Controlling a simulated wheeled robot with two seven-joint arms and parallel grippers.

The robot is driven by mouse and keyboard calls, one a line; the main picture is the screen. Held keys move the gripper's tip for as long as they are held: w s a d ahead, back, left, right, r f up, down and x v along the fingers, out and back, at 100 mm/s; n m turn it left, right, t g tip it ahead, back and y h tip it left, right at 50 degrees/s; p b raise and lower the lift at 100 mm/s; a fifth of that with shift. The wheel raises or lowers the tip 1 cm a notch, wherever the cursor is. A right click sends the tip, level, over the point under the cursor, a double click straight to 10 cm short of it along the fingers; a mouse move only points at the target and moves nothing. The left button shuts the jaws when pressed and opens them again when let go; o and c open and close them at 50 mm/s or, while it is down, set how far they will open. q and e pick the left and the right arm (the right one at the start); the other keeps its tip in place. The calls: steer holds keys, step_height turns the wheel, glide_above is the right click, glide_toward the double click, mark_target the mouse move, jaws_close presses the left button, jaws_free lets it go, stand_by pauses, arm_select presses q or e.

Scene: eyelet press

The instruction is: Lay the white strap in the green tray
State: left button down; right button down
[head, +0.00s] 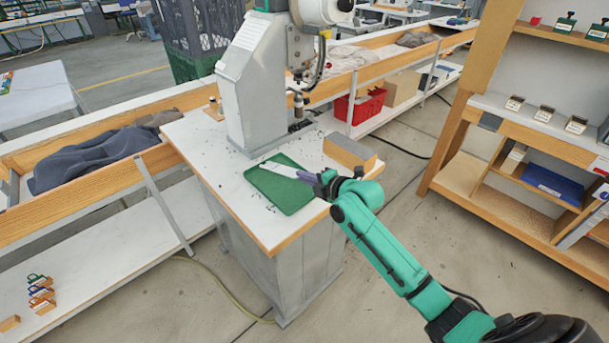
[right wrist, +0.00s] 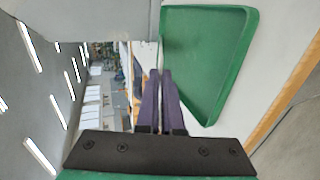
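The green tray (head: 284,196) lies on the white top of the press stand, and it also shows in the right wrist view (right wrist: 207,60). The white strap (head: 281,169) stretches over the tray's far part in the head view, from near the back corner to my right gripper's fingertips. My right gripper (head: 306,176) is at the tray's right edge, its purple fingers close together on the strap's near end. In the right wrist view the fingers (right wrist: 159,76) are nearly together. I cannot tell whether the strap touches the tray floor. My left gripper is out of view.
The grey press (head: 251,90) stands behind the tray. A grey and tan box (head: 349,153) sits right of the tray, close to my gripper. A bench with dark cloth (head: 95,160) is on the left, wooden shelves (head: 505,205) on the right.

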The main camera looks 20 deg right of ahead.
steer(key=shift+f, duration=0.2)
steer(key=c, duration=1)
jaws_free()
steer(key=shift+s+d+r+p, duration=0.3)
steer(key=shift+s+p, duration=0.15)
steer(key=shift+p, duration=0.15)
steer(key=p+v, duration=0.2)
steer(key=v, duration=0.3)
steer(key=shift+p, duration=0.4)
